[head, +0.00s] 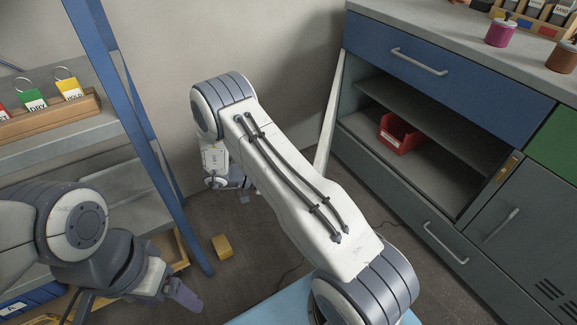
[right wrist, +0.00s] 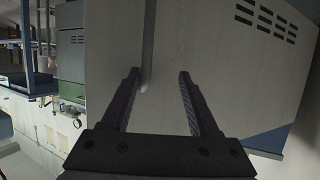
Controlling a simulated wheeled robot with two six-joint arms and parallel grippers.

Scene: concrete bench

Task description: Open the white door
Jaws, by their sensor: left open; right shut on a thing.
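The white door (head: 328,120) stands swung open at the left end of the cabinet, seen nearly edge-on in the head view. In the right wrist view its pale face (right wrist: 205,60) fills the middle, with a bar handle (right wrist: 149,45). In the head view that gripper is mostly hidden behind my right arm. My left gripper (head: 184,293) is open and empty at the lower left, away from the door.
The opened cabinet compartment (head: 365,128) holds a shelf and a red bin (head: 400,133). A blue drawer (head: 450,65) is above it and a grey door (head: 515,220) to its right. A blue-post rack (head: 150,130) stands left. A yellow block (head: 222,247) lies on the floor.

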